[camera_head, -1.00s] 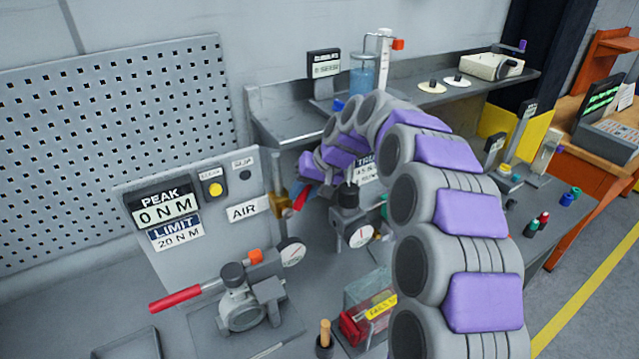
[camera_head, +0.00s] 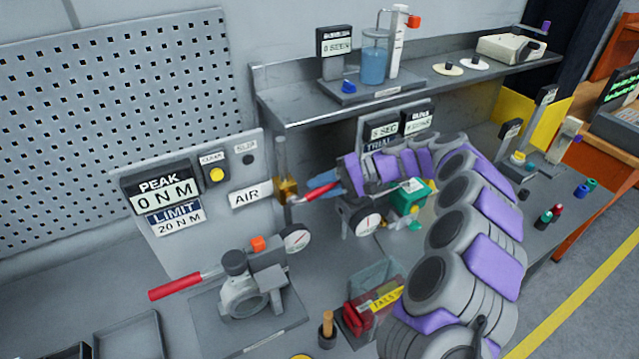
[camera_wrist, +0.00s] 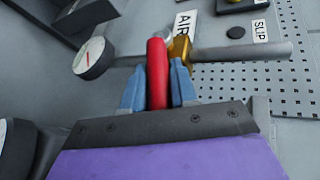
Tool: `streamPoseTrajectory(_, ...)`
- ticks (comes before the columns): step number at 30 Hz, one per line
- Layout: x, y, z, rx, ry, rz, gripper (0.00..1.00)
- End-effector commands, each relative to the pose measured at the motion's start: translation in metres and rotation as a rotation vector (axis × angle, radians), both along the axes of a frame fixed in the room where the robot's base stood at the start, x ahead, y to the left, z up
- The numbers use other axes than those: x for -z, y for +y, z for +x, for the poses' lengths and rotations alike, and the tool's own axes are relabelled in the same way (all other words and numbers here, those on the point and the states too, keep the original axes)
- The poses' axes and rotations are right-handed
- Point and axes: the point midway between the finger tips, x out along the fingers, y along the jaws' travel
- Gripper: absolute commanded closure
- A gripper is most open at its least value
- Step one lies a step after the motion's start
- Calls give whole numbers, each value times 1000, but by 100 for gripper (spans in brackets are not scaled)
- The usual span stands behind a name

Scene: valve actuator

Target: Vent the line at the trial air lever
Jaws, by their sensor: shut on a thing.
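The trial air lever is a red-handled lever (camera_head: 317,192) on a brass valve (camera_head: 286,191), beside the AIR label (camera_head: 251,197). In the head view its handle points out to the right from the valve, tilted slightly up. My gripper (camera_wrist: 158,67) has blue fingers, one on each side of the red handle (camera_wrist: 157,82), and is shut on it. The handle's tip lies towards the palm. The brass valve (camera_wrist: 180,48) sits on a grey pipe (camera_wrist: 245,52) just beyond the fingertips. In the head view the fingers (camera_head: 323,180) partly overlap the lever.
A dial gauge (camera_head: 297,237) and a clamp fixture with another red handle (camera_head: 175,289) stand below left. A second gauge (camera_head: 367,223) is right of the lever. A clear box with red contents (camera_head: 372,309) stands in front. A shelf (camera_head: 310,108) overhangs behind.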

Motion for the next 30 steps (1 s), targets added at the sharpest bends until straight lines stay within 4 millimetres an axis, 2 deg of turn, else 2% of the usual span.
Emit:
streamPoseTrajectory(6,6,-2,1,3,27,33,100)
streamPoseTrajectory(20,7,-2,1,2,32,38,100)
streamPoseTrajectory(21,7,-2,1,3,31,38,69)
streamPoseTrajectory(26,6,-1,1,2,31,40,54)
streamPoseTrajectory(30,6,1,1,2,30,40,52)
